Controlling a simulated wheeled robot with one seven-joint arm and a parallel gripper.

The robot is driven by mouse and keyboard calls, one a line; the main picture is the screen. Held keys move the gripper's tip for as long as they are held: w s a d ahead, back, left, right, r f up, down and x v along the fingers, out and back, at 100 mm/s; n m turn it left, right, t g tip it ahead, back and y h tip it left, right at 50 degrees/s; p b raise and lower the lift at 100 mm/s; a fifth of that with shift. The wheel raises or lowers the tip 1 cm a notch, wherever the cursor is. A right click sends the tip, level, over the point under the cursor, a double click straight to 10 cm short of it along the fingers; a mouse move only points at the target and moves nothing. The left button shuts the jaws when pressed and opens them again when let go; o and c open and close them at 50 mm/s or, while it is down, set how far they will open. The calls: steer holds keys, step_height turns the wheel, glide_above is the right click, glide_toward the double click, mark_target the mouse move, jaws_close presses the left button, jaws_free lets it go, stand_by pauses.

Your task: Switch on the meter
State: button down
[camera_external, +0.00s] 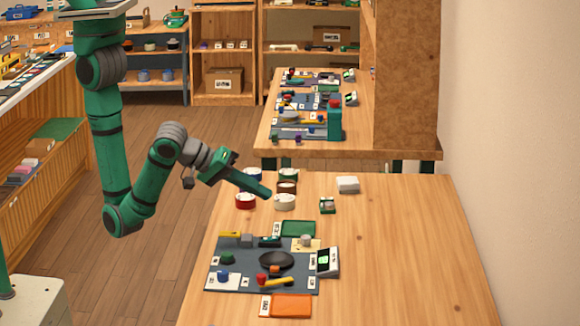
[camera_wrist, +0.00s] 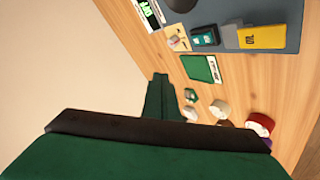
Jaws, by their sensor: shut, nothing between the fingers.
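A grey-white device with a green-lit screen, which looks like the meter (camera_external: 327,262), stands at the right edge of the dark mat on the near table. Its screen also shows at the top left of the wrist view (camera_wrist: 147,12). A switch on it is too small to make out. My gripper (camera_external: 268,192) is shut and empty, above the far left part of the table near the tape rolls, well apart from the device. Its fingers also show in the wrist view (camera_wrist: 161,80).
The dark mat (camera_external: 232,268) holds a black round dish (camera_external: 277,260), a red-and-yellow item (camera_external: 272,281) and small blocks. A green tray (camera_external: 298,229) lies behind it, an orange tray (camera_external: 291,305) in front. Tape rolls (camera_external: 285,202) stand under my gripper. The table's right side is clear.

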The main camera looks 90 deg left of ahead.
mark_target(266, 239)
steer(key=shift+f, duration=0.15)
steer(key=shift+w+f, duration=0.3)
steer(key=shift+f, duration=1.1)
steer(key=shift+w+f, duration=0.25)
steer(key=shift+f, duration=1.15)
steer(key=shift+w+f, duration=0.3)
steer(key=shift+f, duration=1.1)
steer(key=shift+f, duration=0.15)
steer(key=shift+w+f, duration=0.1)
steer(key=shift+f, duration=0.15)
steer(key=shift+f, duration=0.35)
steer(key=shift+r, duration=0.1)
steer(key=shift+r, duration=0.7)
